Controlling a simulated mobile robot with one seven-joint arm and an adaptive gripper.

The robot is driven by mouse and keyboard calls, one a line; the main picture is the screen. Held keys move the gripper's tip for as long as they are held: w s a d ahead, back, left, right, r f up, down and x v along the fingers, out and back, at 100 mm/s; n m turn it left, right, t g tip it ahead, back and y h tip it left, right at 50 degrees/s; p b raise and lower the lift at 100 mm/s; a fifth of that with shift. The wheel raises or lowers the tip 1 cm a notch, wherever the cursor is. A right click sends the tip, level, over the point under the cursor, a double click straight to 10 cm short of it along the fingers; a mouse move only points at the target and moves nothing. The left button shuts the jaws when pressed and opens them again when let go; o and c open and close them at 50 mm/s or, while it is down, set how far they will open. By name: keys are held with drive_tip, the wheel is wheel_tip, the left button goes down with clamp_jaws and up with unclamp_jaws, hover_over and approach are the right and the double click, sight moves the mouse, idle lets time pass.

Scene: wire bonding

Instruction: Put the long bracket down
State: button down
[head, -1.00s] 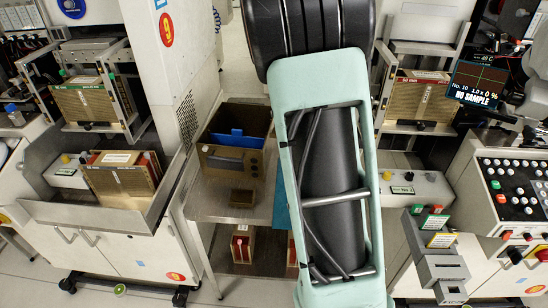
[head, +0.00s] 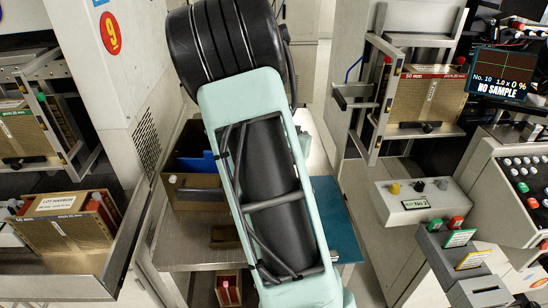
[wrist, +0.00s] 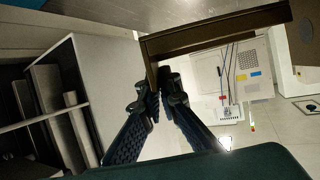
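The long bracket (wrist: 220,32) shows in the wrist view as a dark brown bar with a short leg bent down at its left end. My gripper (wrist: 158,95) is shut on that leg, and the long bar reaches off to the upper right, tilted and clear of any surface I can see. In the head view my own arm links cover the middle, and the gripper and the bracket are hidden there.
A steel table (head: 190,256) carries a brown bin (head: 198,190) with a blue part inside, a small brown block (head: 225,237) and a blue mat (head: 336,215). Machines with magazines (head: 430,100) stand on both sides. A button box (head: 412,200) is at right.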

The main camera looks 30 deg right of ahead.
wheel_tip(320, 180, down, 8)
drive_tip(key=shift+r+b, duration=0.15)
drive_tip(key=shift+b, duration=0.8)
drive_tip(key=c, duration=2.2)
unclamp_jaws()
drive_tip(key=shift+o, duration=0.2)
